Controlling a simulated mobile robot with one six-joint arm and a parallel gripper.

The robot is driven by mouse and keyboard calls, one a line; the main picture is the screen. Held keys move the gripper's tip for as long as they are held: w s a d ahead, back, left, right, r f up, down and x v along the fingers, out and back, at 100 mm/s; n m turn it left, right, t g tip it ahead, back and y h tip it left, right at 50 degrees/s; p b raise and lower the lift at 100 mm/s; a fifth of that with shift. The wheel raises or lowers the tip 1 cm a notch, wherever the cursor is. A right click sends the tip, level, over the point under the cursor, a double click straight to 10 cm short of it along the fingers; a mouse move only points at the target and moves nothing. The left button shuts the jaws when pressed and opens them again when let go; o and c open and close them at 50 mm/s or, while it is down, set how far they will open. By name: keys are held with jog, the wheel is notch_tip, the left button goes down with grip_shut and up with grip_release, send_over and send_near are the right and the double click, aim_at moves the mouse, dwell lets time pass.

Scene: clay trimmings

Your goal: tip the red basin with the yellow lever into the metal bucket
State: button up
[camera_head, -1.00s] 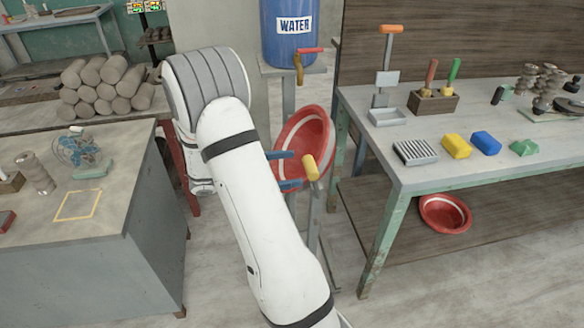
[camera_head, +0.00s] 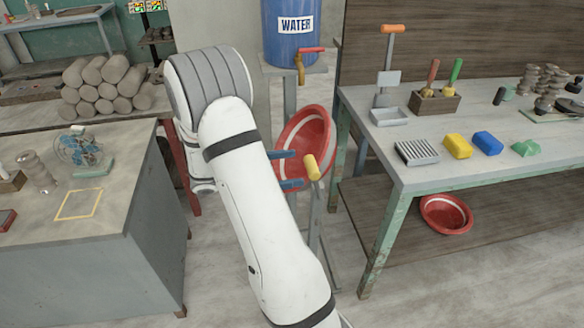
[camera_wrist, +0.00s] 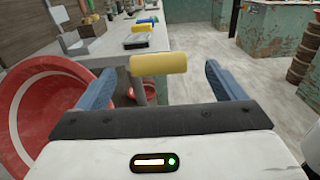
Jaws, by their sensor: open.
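The red basin (camera_head: 318,132) with a white band stands steeply tilted on a stand below the water barrel, partly hidden by my arm. It fills the left of the wrist view (camera_wrist: 20,110). The yellow lever (camera_head: 312,166) is a short grip on a grey rod in front of the basin. My gripper (camera_head: 296,169) is open, its blue fingers on either side of the lever's line. In the wrist view, the yellow grip (camera_wrist: 158,63) lies crosswise between the fingertips, with gaps on both sides. I cannot tell its depth exactly. I see no metal bucket.
The blue water barrel (camera_head: 292,38) with a red-handled tap stands above the basin. A workbench (camera_head: 400,170) with tools and coloured blocks is at the right, with a second red basin (camera_head: 446,213) beneath. A grey cabinet (camera_head: 80,270) stands left.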

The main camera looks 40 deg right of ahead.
jog(key=b+x, duration=0.1)
jog(key=x, duration=0.7)
jog(key=shift+f+b, duration=0.3)
jog(key=shift+f, duration=0.1)
jog(key=shift+w+d, duration=0.1)
jog(key=shift+c, duration=0.5)
jog(key=shift+f, duration=0.1)
jog(key=c, duration=1.1)
